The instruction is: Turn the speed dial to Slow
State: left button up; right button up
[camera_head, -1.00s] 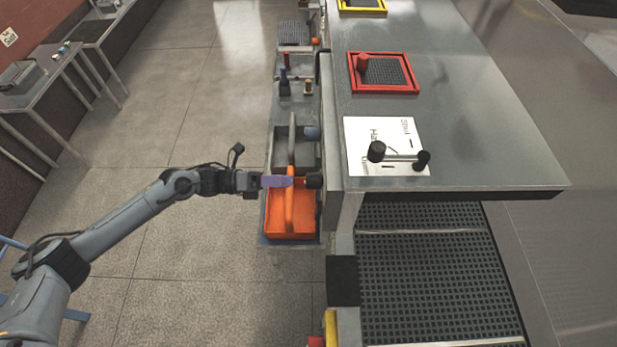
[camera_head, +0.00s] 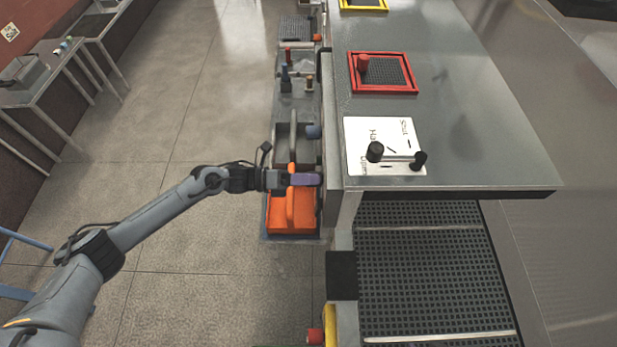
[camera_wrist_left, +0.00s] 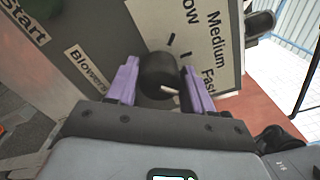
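The speed dial is a black round knob (camera_wrist_left: 157,73) on the machine's side panel. In the left wrist view it sits between the purple fingers of my left gripper (camera_head: 316,180), which are open with small gaps on both sides. A short white mark shows on the right part of the dial's face. A white label plate (camera_wrist_left: 205,30) beside it reads "Medium" and "Fast"; a third word is partly cut off, ending in "ow". I cannot tell exactly which label the mark meets. In the head view the gripper hides the dial. My right gripper is out of view.
An orange bin (camera_head: 290,215) with a handle stands below my gripper on a low shelf. A "Blowers" label (camera_wrist_left: 86,66) and a "Start" label (camera_wrist_left: 24,24) lie left of the dial in the wrist view. A lever (camera_head: 395,156) sits on the metal tabletop (camera_head: 470,150).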

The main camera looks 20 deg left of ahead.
pick_arm(q)
jog(key=c, duration=0.6)
jog(key=shift+c, duration=0.2)
